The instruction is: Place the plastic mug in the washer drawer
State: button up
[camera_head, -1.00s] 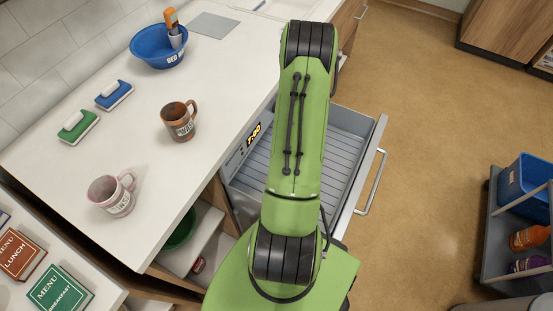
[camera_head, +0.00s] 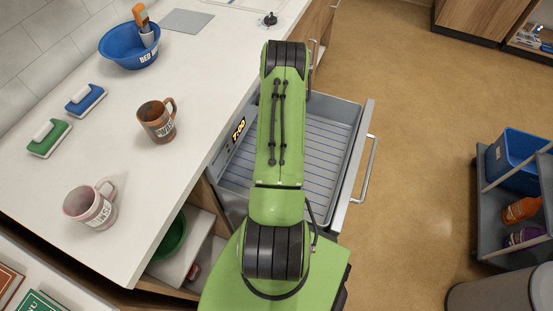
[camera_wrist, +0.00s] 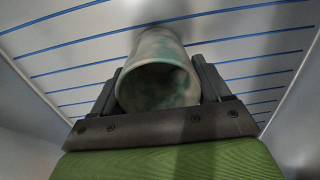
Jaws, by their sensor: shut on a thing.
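In the wrist view, my gripper (camera_wrist: 158,78) is shut on a pale mug with green mottling (camera_wrist: 157,88), one finger on each side. Its open mouth faces the wrist camera; I cannot tell its material. Behind it is the pale ribbed floor with blue lines of the washer drawer (camera_wrist: 250,50). I cannot tell whether the mug touches that floor. In the head view the drawer (camera_head: 330,130) is pulled open, and my arm covers part of it and hides my gripper and the held mug.
On the counter (camera_head: 150,190) stand a brown mug (camera_head: 156,122), a pink-white mug (camera_head: 88,207), a blue bowl (camera_head: 128,48), and blue (camera_head: 86,99) and green (camera_head: 49,138) brushes. A grey cart (camera_head: 482,190) stands at the right. The floor between drawer and cart is clear.

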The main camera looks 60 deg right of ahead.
jog(key=shift+f, duration=0.2)
jog(key=o, duration=1)
jog(key=shift+r, duration=0.15)
notch_tip(320, 180, up, 12)
jog(key=p, duration=0.3)
jog(key=shift+s+r, duration=0.1)
